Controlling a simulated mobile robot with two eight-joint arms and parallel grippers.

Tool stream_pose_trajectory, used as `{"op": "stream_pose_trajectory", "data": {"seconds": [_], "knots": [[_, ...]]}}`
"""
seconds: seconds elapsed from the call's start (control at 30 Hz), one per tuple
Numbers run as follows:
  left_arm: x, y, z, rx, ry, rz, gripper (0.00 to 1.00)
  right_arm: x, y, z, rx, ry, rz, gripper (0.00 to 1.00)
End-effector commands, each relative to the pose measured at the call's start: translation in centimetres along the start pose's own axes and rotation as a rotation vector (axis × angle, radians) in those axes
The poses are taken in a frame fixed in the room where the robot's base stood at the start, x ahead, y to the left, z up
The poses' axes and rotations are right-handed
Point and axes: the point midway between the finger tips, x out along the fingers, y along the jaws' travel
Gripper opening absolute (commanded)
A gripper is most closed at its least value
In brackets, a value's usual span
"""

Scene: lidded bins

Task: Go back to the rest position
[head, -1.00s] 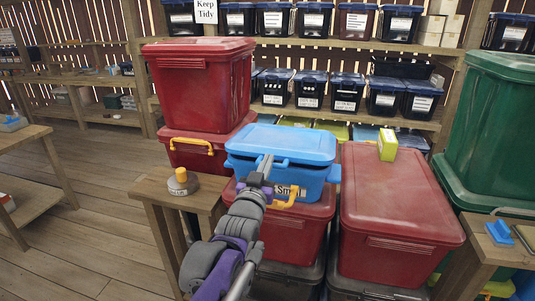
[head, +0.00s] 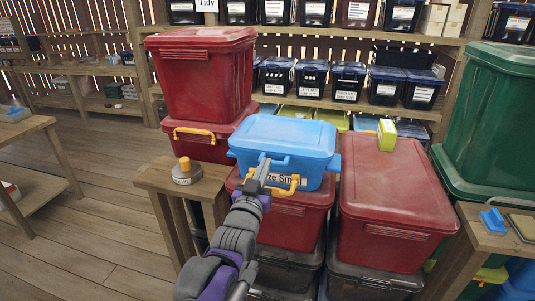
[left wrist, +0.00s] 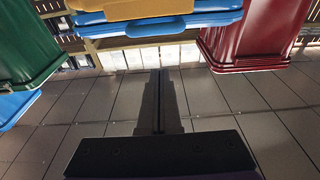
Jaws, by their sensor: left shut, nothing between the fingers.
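My left gripper (head: 263,160) is shut and empty, in front of the blue lidded bin (head: 310,178). The lid lies on the bin; my gripper covers part of the bin's front. I cannot tell in the head view whether the fingertips touch the bin. My right gripper is not in view.
A large red bin (head: 395,200) stands to the right, with a small yellow-green box (head: 386,135) on its lid. Stacked red bins (head: 205,85) stand behind left. A wooden stand (head: 150,178) holds a grey and orange object (head: 186,172). Floor at left (head: 95,235) is clear.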

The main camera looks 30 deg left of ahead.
Motion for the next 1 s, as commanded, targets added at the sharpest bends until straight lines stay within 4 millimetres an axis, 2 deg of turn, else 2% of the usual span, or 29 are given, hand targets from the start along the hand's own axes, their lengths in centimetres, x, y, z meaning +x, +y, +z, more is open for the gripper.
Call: {"op": "stream_pose_trajectory", "data": {"seconds": [0.03, 0.2, 0.33, 0.57, 0.7, 0.77, 0.87, 1.0], "knots": [[-1.1, 0.0, 0.5, 0.0, 0.0, 0.0, 0.0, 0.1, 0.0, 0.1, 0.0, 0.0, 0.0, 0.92], [-3.6, 0.0, 1.4, 0.001, 0.0, 0.0, 0.0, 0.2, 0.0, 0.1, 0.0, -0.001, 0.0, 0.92], [-4.5, 0.0, 1.8, 0.001, 0.0, 0.0, 0.0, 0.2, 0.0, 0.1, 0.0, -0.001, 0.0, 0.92], [-4.9, 0.1, 2.0, 0.0, -0.011, 0.003, 0.0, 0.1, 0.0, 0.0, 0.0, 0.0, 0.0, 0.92], [-6.2, 1.5, 3.6, -0.003, -0.141, 0.037, 0.0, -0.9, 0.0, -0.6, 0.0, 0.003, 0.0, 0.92], [-7.6, 2.5, 5.1, -0.003, -0.251, 0.064, 0.0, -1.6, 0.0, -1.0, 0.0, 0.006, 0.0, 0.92], [-11.4, 4.2, 8.2, 0.005, -0.481, 0.115, 0.0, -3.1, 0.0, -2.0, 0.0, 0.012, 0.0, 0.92], [-18.4, 5.8, 12.1, 0.036, -0.809, 0.175, 0.0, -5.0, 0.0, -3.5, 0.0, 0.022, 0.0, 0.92]]}}
